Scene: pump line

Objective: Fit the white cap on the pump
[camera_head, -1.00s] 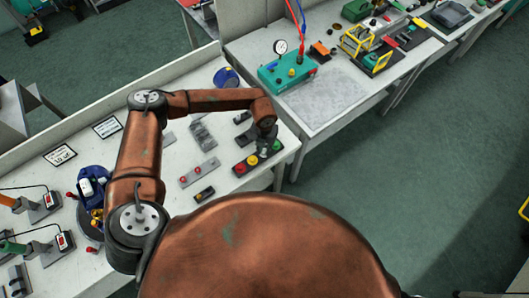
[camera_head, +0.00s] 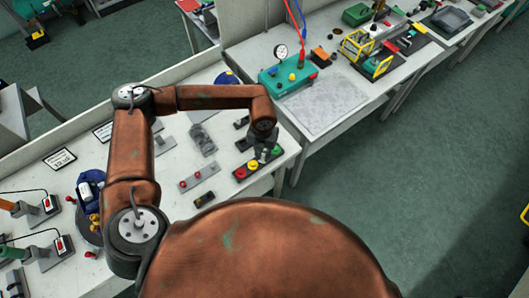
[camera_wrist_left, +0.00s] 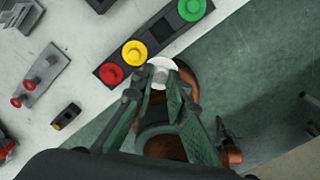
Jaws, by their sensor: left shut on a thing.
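The white cap (camera_wrist_left: 162,69) shows in the left wrist view as a small round white disc. My left gripper (camera_wrist_left: 160,84) is shut on it, beside the near edge of a dark strip (camera_wrist_left: 112,75) that carries red, yellow and green round caps. In the head view my left gripper (camera_head: 264,152) hangs over this strip (camera_head: 230,179); the white cap cannot be made out there. A blue unit (camera_head: 85,193) with white and yellow parts at the left of the bench looks like the pump, partly hidden by my arm.
A grey plate with two red knobs (camera_head: 199,177) and a small dark block (camera_head: 204,199) lie left of the strip. A teal box with a gauge (camera_head: 287,76) stands on the other bench. The bench's near edge (camera_wrist_left: 79,122) and the floor lie beside the gripper.

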